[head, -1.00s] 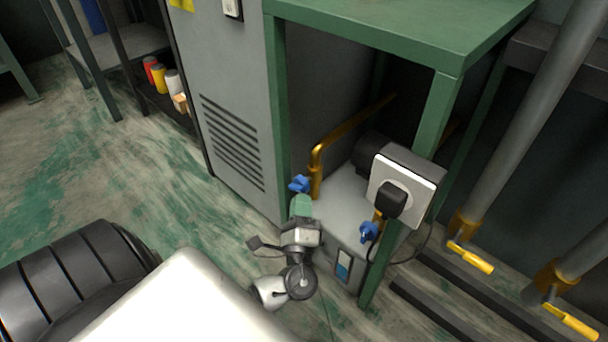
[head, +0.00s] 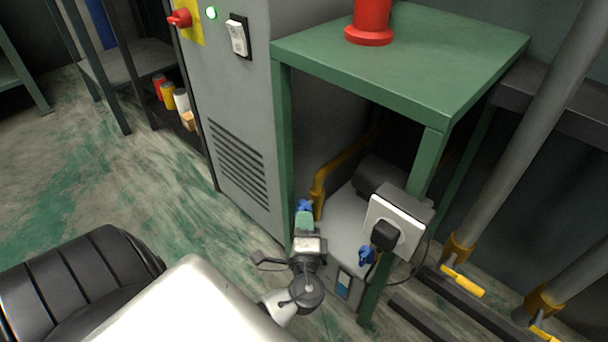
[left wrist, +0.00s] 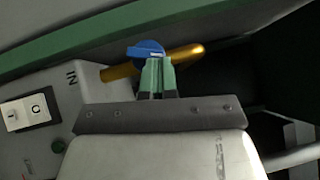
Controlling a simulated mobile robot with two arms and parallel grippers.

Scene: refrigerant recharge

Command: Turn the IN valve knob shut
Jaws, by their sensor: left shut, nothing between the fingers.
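The IN valve knob (left wrist: 146,49) is blue and sits on a brass pipe (left wrist: 185,57) beside the "IN" lettering in the left wrist view. In the head view the same blue knob (head: 305,205) shows just beyond the fingertips, partly covered. My left gripper (head: 304,222) has its green fingers together with nothing between them. In the left wrist view its fingertips (left wrist: 157,70) are right at the knob and overlap its lower edge; I cannot tell whether they touch it. My right gripper is in neither view.
A second blue knob (head: 366,257) sits to the right, below a socket box with a black plug (head: 384,235). The green table (head: 400,60) with a red cylinder (head: 369,20) stands above the machine. A rocker switch (left wrist: 26,112) is on the machine's panel.

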